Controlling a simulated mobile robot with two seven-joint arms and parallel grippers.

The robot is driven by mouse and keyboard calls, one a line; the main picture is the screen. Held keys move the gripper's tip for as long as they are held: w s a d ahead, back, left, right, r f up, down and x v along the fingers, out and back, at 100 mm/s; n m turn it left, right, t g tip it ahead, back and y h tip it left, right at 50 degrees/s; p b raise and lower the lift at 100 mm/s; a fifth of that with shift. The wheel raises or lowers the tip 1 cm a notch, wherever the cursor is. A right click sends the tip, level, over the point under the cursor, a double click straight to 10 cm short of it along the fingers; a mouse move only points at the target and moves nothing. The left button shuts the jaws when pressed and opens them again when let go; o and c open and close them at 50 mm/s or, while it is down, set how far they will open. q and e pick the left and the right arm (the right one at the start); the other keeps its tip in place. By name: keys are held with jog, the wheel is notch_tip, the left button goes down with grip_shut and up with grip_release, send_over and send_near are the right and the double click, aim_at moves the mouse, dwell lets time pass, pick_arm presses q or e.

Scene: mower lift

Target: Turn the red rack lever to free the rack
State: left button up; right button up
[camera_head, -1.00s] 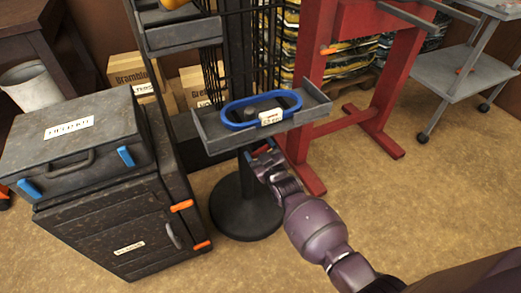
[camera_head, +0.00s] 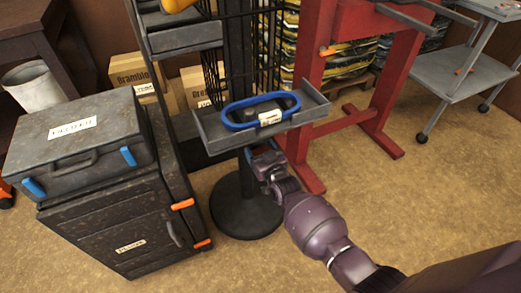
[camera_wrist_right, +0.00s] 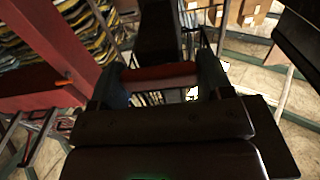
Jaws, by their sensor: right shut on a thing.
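My right gripper (camera_head: 264,157) is just below the front of the grey tray (camera_head: 300,122) on the rack's dark post. In the right wrist view, the red lever (camera_wrist_right: 158,72) lies crosswise between its two fingers, and my right gripper (camera_wrist_right: 160,82) is shut on it. In the head view the lever is hidden by the tray and the gripper. The tray carries a blue oval ring (camera_head: 238,126) with a white label. My left gripper is not in view.
The rack stands on a round black base (camera_head: 246,212). A red frame (camera_head: 308,80) stands close on the right. A grey toolbox (camera_head: 75,150) sits on a dark cabinet (camera_head: 125,225) at left. The floor in front is clear.

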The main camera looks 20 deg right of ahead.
jog(key=o, duration=0.9)
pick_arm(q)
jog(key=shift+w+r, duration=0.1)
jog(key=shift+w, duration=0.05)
pick_arm(e)
jog(key=shift+s+r+p, duration=0.15)
jog(key=shift+s+p, duration=0.2)
jog(key=shift+s, duration=0.35)
pick_arm(q)
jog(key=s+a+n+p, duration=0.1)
jog(key=p, duration=0.2)
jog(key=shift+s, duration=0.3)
pick_arm(e)
jog(key=s, duration=0.9)
jog(key=shift+s+d, duration=0.2)
